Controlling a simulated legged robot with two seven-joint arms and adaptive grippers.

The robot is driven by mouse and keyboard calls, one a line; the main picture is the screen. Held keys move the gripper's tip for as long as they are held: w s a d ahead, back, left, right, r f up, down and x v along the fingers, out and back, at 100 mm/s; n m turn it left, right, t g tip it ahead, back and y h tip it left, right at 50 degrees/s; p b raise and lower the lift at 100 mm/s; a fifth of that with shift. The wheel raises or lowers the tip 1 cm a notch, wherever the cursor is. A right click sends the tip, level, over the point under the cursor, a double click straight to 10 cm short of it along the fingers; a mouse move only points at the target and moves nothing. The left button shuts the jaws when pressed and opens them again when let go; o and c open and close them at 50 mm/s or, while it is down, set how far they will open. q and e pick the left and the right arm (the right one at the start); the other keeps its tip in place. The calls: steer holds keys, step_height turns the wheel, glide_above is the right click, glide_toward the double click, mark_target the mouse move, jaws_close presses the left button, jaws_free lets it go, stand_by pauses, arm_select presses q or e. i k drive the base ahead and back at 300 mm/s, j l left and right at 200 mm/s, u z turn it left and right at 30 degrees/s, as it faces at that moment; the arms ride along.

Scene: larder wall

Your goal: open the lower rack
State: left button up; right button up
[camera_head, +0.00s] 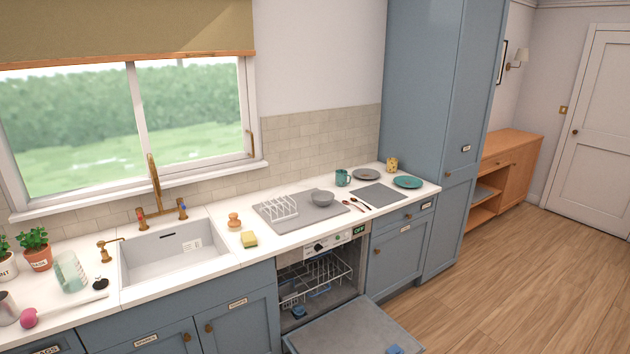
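The dishwasher under the counter is open, with its door (352,329) folded down flat toward the front. An upper wire rack (318,272) sits inside the cavity. The lower rack is hard to make out; small blue parts (298,311) show low in the cavity, and I cannot tell whether they belong to it. Neither of my grippers is in view.
The counter (221,263) holds a grey drying mat (318,217) with a white dish rack and grey bowl, a sponge (249,239), a teal mug (342,178) and plates. A sink (172,252) lies left. The wooden floor (500,290) at right is clear.

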mark_target(322, 285)
steer(key=i+l+z, duration=0.15)
steer(key=z, duration=0.25)
steer(key=i+z, duration=0.65)
steer(key=z, duration=0.15)
steer(key=i+z, duration=0.25)
steer(key=z, duration=0.15)
steer(key=i+l, duration=0.1)
steer(key=i, duration=0.7)
